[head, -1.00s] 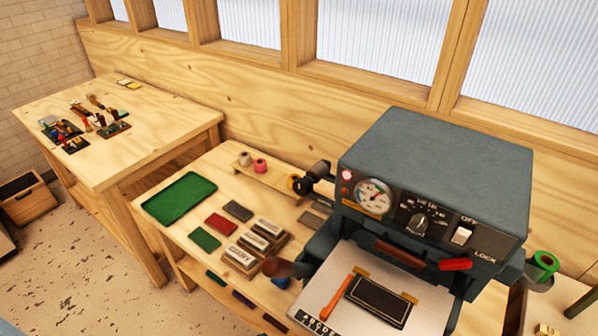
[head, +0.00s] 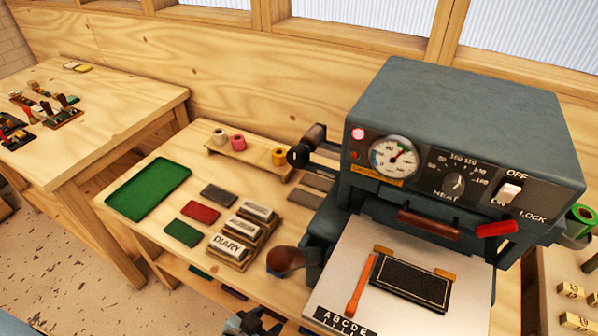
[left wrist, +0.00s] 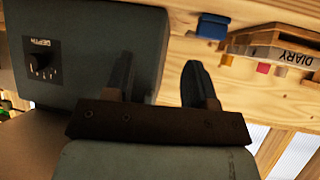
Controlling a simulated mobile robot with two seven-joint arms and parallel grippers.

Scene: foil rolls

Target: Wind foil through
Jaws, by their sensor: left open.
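The grey foil machine (head: 455,130) stands at the right of the bench, its lamp lit red. A dark brown foil roll (head: 315,137) sits on its left side, beside a black round end or knob (head: 299,156). A green roll (head: 582,218) is on its right side. Cream (head: 219,136), pink (head: 238,142) and yellow (head: 279,156) rolls stand on a small wooden rack. My left gripper (head: 258,323) shows at the bottom edge, below the brown handle. In the left wrist view its open, empty fingers (left wrist: 160,82) are beside the machine's side with the DEPTH dial (left wrist: 42,62).
A green tray (head: 148,188), coloured pads and type blocks, one reading DIARY (head: 232,248), lie left of the machine. A brown handle (head: 286,260) juts out at its left. A black cover (head: 412,285) lies on the metal plate (head: 340,290). A second table (head: 110,105) stands left.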

